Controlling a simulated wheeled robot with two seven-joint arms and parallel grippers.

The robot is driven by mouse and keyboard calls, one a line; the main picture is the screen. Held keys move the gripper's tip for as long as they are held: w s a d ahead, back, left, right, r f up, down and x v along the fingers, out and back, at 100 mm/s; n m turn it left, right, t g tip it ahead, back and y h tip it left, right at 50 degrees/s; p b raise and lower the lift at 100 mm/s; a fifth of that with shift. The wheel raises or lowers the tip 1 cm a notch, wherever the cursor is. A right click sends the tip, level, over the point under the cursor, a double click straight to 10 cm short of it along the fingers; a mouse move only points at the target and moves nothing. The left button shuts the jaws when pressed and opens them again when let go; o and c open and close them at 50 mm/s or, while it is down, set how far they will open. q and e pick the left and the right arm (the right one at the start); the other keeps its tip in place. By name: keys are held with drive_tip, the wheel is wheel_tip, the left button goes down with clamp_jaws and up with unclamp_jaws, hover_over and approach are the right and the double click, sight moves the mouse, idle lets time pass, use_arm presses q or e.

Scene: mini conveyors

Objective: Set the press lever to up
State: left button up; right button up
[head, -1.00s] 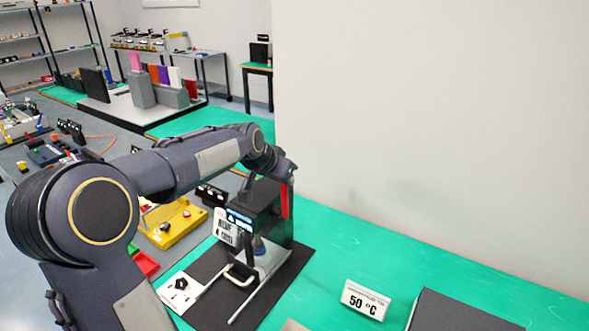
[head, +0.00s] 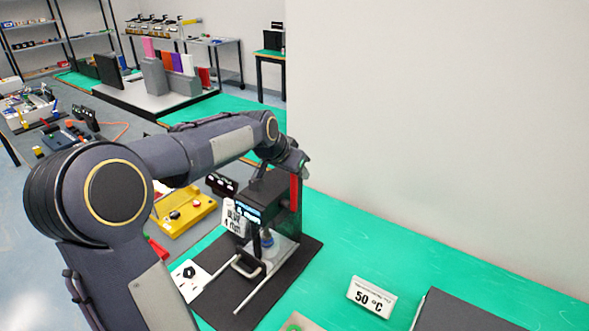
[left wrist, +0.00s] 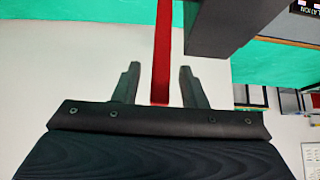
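The press (head: 268,198) is a dark box-shaped unit on a black mat (head: 218,300) on the green table. Its red lever (head: 296,190) is a flat bar standing roughly vertical along the press's right side. My left gripper (head: 296,160) is at the lever's upper end, partly hidden by its own wrist. In the left wrist view, the red lever (left wrist: 162,50) runs down between the two spread fingers of my left gripper (left wrist: 158,85). Gaps show on both sides of the bar, so the fingers are not closed on it. My right gripper is not in view.
A white "50 °C" sign (head: 371,297) and a dark panel (head: 455,315) are on the green table at right. A yellow box (head: 185,213) is at left. A plain wall (head: 440,130) rises behind the table.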

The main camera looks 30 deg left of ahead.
use_arm(q)
drive_tip(key=b+v, duration=0.1)
drive_tip(key=v, duration=0.7)
drive_tip(key=shift+f, duration=0.1)
idle(0.4)
drive_tip(key=s+d+f+h, duration=0.1)
drive_tip(key=s+d+f, duration=0.3)
drive_tip(key=s, duration=0.4)
drive_tip(key=s+d+f+n+g+h, duration=0.1)
drive_tip(key=s+d+f, duration=0.4)
drive_tip(key=s+d, duration=0.2)
drive_tip(key=s+d+f+n+g+h, duration=0.1)
drive_tip(key=s+d+f, duration=0.4)
drive_tip(key=s, duration=0.5)
drive_tip(key=shift+d+f+h, duration=0.2)
drive_tip(key=shift+h, duration=0.1)
